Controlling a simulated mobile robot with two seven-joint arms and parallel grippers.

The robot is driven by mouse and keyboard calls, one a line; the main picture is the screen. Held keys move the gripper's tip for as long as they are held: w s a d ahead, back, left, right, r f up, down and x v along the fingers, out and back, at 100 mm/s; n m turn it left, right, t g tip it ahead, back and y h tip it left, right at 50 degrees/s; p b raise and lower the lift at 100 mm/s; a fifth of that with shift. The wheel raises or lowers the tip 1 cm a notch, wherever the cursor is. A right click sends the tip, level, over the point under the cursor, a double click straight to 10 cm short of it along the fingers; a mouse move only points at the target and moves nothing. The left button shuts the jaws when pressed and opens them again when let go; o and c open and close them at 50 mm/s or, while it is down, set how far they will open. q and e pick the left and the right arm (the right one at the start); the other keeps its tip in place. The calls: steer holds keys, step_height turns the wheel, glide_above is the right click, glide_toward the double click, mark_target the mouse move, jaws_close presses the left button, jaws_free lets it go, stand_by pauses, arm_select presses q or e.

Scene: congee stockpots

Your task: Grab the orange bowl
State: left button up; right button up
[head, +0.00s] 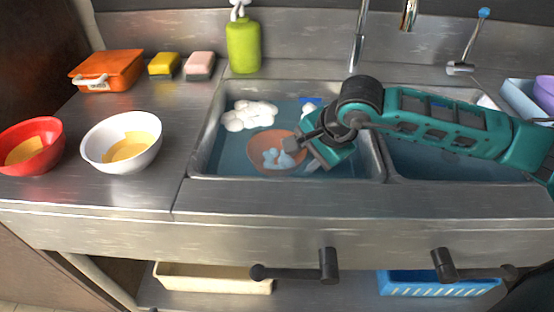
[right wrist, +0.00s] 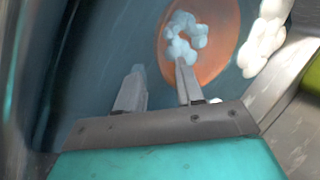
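The orange bowl (head: 268,139) sits in the water of the left sink basin (head: 205,150), with pale blue foam (head: 278,160) in it. In the right wrist view the bowl (right wrist: 218,58) is at the upper right, partly cut off by the top edge. My right gripper (head: 303,155) reaches in from the right, at the bowl's right side. In the wrist view its two fingers (right wrist: 158,78) stand apart with nothing seen between them. One finger overlaps the bowl's near edge; I cannot tell whether it touches. My left gripper is not in view.
White foam (head: 248,115) floats behind the bowl. A red bowl (head: 33,146) and a white bowl (head: 122,141) stand on the left counter. A green bottle (head: 243,46) stands behind the sink. The faucet (head: 358,38) rises at the back, near my right arm.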

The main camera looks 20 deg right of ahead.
mark_target(298, 164)
steer(key=x, duration=0.4)
steer(key=shift+w, duration=0.2)
steer(key=shift+c, duration=0.4)
jaws_close()
